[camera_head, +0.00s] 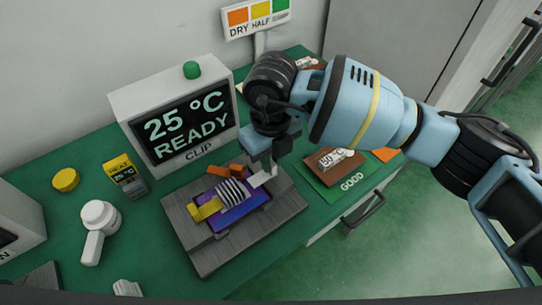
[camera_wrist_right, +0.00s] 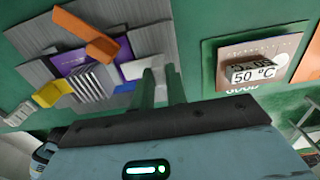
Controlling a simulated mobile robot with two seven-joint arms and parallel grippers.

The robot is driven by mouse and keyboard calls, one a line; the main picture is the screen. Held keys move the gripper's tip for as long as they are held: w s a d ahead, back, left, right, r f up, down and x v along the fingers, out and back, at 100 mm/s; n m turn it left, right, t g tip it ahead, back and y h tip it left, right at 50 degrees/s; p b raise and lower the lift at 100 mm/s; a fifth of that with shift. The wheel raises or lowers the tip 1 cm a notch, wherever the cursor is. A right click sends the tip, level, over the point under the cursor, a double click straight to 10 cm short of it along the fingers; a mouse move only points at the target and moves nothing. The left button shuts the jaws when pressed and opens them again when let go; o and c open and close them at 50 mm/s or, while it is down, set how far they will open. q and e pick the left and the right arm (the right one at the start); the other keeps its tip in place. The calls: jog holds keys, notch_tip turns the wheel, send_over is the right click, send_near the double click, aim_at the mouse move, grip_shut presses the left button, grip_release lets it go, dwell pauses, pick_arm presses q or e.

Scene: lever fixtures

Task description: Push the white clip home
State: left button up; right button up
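The white clip (camera_head: 261,178) is a small pale piece at the right end of a grey fixture block (camera_head: 205,258). In the right wrist view the pale clip (camera_wrist_right: 135,70) lies just left of my fingertips. My right gripper (camera_head: 272,165) points down over it; in the right wrist view its two dark green fingers (camera_wrist_right: 161,82) show a narrow gap. I cannot tell whether they touch or grip the clip. Beside the clip, the block carries a purple plate (camera_head: 237,214), a striped ribbed part (camera_head: 233,191), a yellow piece (camera_head: 204,210) and orange pieces (camera_head: 238,170). My left gripper is not in view.
A display box (camera_head: 125,102) reading "25 °C READY" stands behind the block. A white handled tool (camera_head: 97,225) lies left. A green "GOOD" mat (camera_head: 330,190) with a brown plate and "50 °C" part lies right. Some green tabletop in front is clear.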

aim_at(261, 177)
grip_shut()
jog(key=shift+s+a+r+p, duration=0.1)
jog(key=shift+s+a+p, duration=0.2)
jog(key=shift+a, duration=0.25)
jog(key=shift+s+a+p, duration=0.15)
jog(key=shift+s+a, duration=0.25)
jog(key=shift+a, duration=0.1)
jog(key=o, duration=0.6)
grip_release()
jog(key=shift+r, duration=0.1)
notch_tip(261, 177, up, 8)
jog(key=shift+f, duration=0.25)
